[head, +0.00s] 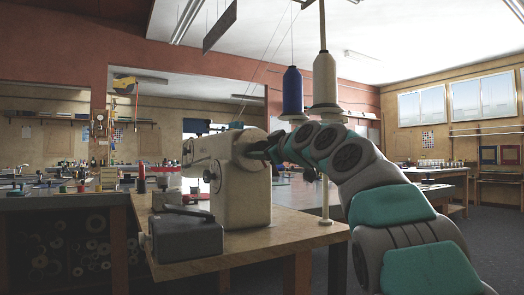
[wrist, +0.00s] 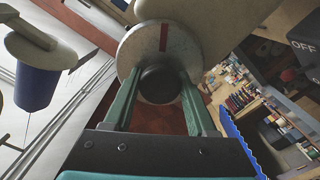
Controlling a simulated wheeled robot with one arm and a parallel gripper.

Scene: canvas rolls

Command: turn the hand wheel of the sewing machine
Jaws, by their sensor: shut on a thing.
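The cream sewing machine (head: 240,200) stands on a wooden table in the head view. In the wrist view its hand wheel (wrist: 137,47) is a pale grey disc with a red mark near the top and a dark round knob (wrist: 160,84) at its centre. The exact contact of the fingertips is hard to see.
A blue thread cone (head: 292,92) and a cream cone (head: 325,80) stand on a post above my arm. A dark grey box (head: 184,238) sits at the table's front left. The wooden table (head: 285,238) has bare room right of the machine.

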